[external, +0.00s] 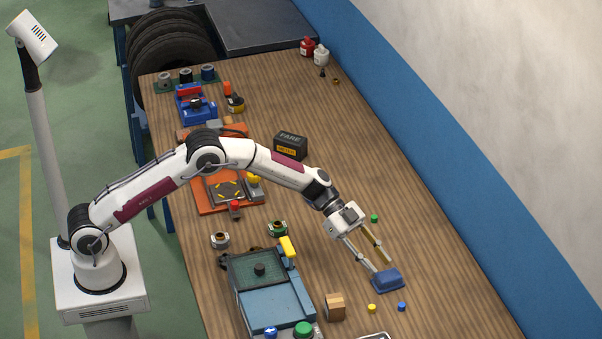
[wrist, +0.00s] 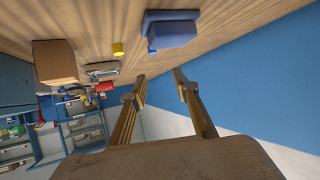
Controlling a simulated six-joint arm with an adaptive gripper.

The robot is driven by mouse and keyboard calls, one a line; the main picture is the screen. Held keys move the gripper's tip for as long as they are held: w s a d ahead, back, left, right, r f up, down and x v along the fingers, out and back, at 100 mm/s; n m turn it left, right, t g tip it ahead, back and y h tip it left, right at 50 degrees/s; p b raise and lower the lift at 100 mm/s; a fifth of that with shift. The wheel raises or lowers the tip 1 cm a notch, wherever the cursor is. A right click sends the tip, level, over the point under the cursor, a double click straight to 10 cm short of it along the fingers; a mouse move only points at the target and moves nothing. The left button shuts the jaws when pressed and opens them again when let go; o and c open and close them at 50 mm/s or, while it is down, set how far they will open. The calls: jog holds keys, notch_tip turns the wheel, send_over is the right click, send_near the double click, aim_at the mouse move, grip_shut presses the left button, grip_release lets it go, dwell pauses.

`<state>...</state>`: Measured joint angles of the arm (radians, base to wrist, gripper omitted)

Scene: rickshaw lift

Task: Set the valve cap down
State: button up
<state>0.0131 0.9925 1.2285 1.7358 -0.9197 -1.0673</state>
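Three small round caps lie on the wooden bench: a green cap (external: 374,218), a yellow cap (external: 372,308) and a blue cap (external: 402,307). I cannot tell which one is the valve cap. The yellow cap also shows in the wrist view (wrist: 118,50). My gripper (external: 382,267) points down towards a blue block-like dish (external: 387,281), its fingertips close to the dish's far edge; contact is unclear. In the wrist view my gripper's fingers (wrist: 159,75) are apart, with nothing visible between them, and the dish (wrist: 175,32) lies beyond the tips.
A cardboard box (external: 335,307) stands left of the yellow cap. A blue-grey machine (external: 268,290) with a yellow handle is farther left. A black fare meter (external: 291,146) stands behind the arm. The bench (external: 440,270) is clear to the right, up to the blue wall band.

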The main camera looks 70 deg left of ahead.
jog(key=w+a+r+n+t+y, duration=0.1)
jog(key=a+r+n+t+y, duration=0.3)
jog(key=r, duration=0.6)
jog(key=w+a+r+t, duration=0.1)
jog(key=a+r+t, duration=0.3)
jog(key=r, duration=0.6)
jog(key=s+a+r+n+y, duration=0.55)
jog(key=s+a+r, duration=0.45)
jog(key=a, duration=0.2)
jog(key=s+a+n+g+y, duration=0.25)
jog(key=s+a, duration=0.25)
jog(key=s, duration=0.6)
jog(key=s+d+f+g, duration=0.1)
jog(key=s+f, duration=0.3)
jog(key=s, duration=0.7)
jog(key=s+d+f+g, duration=0.1)
jog(key=s+f, duration=0.3)
jog(key=s, duration=0.7)
jog(key=s+d+f+n+g, duration=0.1)
jog(key=s+f+g, duration=0.2)
jog(key=s, duration=0.8)
jog(key=shift+s+f+h, duration=0.15)
jog(key=shift+f+h, duration=0.25)
jog(key=shift+f, duration=0.5)
